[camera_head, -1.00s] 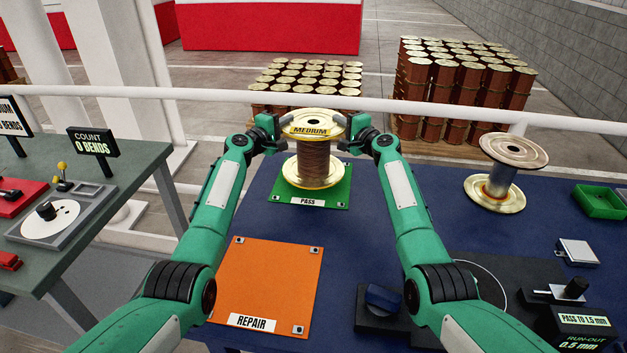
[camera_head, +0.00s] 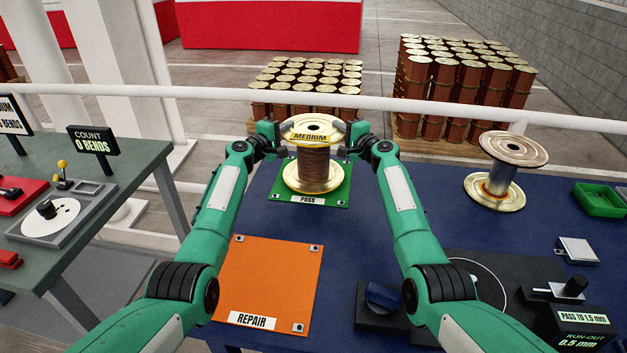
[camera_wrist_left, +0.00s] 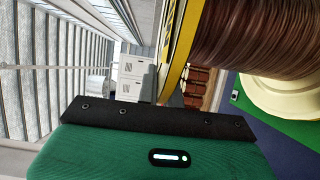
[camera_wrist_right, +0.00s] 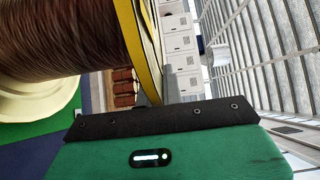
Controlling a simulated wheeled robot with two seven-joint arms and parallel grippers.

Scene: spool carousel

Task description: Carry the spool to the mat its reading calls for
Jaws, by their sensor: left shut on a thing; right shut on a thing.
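The spool (camera_head: 312,168) is wound with brown wire between gold flanges, and its upper flange is labelled MEDIUM. It is upright over the green PASS mat (camera_head: 338,193); whether its base touches the mat I cannot tell. My left gripper (camera_head: 279,137) is shut on the left rim of the upper flange, and my right gripper (camera_head: 348,137) on its right rim. The spool's wire and flange edge also fill the top of the left wrist view (camera_wrist_left: 250,35) and the right wrist view (camera_wrist_right: 65,40). The orange REPAIR mat (camera_head: 268,280) is bare.
The gauge sign (camera_head: 580,325) reads run-out 0.5 mm, pass to 1.5 mm. The left bench's sign (camera_head: 93,142) reads count 0 bends. A green tray (camera_head: 600,201) lies far right. A white rail (camera_head: 220,93) runs behind.

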